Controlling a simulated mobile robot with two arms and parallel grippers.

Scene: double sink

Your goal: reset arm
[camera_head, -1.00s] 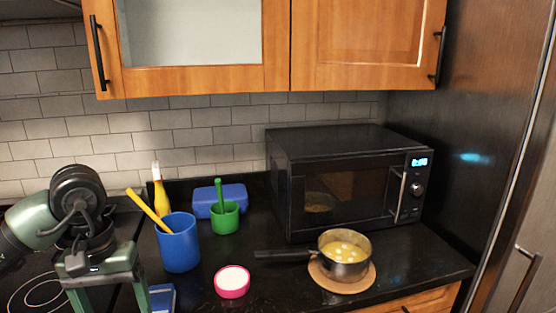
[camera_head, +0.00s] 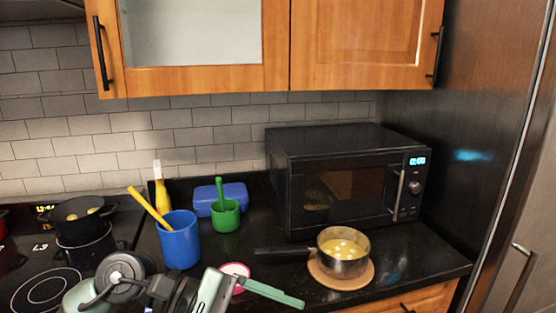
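My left gripper (camera_head: 272,293) is at the bottom edge, turned sideways, with a green finger pointing right across the front of the counter. Its other finger is not clearly visible, so I cannot tell how wide it is. No held object shows. It partly covers a pink bowl (camera_head: 236,269) with white contents. My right gripper is not in view.
A saucepan (camera_head: 343,253) of yellow food sits on a round board (camera_head: 341,280), before a microwave (camera_head: 346,181). A blue cup (camera_head: 179,240), green cup (camera_head: 225,215) and blue box (camera_head: 219,197) stand left. Black pots (camera_head: 83,221) are on the stove. Cabinets (camera_head: 268,45) hang above.

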